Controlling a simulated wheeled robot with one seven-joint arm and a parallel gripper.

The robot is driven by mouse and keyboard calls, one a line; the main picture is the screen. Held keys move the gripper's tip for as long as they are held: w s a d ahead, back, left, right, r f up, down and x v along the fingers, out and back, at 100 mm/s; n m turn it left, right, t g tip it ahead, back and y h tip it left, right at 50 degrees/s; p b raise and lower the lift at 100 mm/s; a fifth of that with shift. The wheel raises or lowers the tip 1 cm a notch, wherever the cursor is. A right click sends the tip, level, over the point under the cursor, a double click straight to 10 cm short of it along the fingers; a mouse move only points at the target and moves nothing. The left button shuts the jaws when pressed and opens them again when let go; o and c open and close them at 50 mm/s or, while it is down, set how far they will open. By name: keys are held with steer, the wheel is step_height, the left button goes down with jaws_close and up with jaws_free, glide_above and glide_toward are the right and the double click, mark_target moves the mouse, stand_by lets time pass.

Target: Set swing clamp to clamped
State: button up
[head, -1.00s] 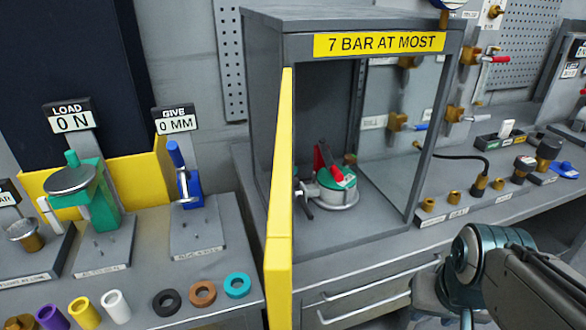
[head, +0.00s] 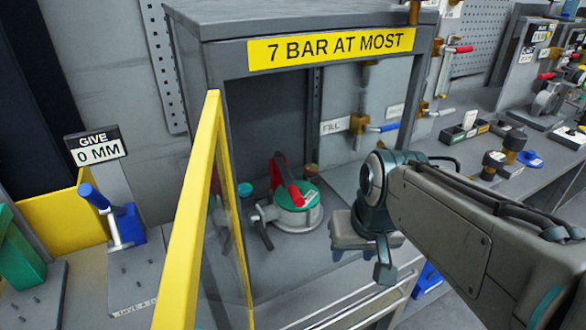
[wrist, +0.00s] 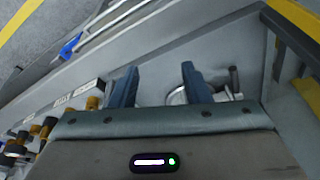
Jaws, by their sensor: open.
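A round grey device (head: 298,215) with a green top and a red lever (head: 289,183) stands inside the open-fronted cabinet. At its left side is a small metal part with a dark bar (head: 263,232); this may be the swing clamp, but no label shows and its setting cannot be told. My gripper (head: 360,262) is in front of the cabinet's right side, to the right of the device and apart from it. In the wrist view my gripper (wrist: 160,82) is open and empty. A dark rod (wrist: 234,80) and a curved metal rim show behind its right finger.
The cabinet's yellow-edged door (head: 190,200) stands open at the left of the opening. The cabinet's header sign (head: 330,47) hangs above. A blue clamp-like tool (head: 125,224) is left of the door. Drawer handles (head: 350,322) are below. Brass parts and fittings line the bench at right.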

mark_target(301, 197)
steer(key=w+a+r+n+t+y, duration=0.1)
steer(key=w+a+r+y, duration=0.25)
steer(key=w+r, duration=0.75)
steer(key=shift+h, duration=0.35)
steer(key=x, duration=0.4)
steer(key=a+x, duration=0.1)
steer(key=x, duration=0.2)
steer(key=s+x, duration=0.1)
steer(key=x, duration=0.3)
steer(key=shift+w+a+f, duration=0.15)
steer(key=shift+a+f, duration=0.1)
jaws_close()
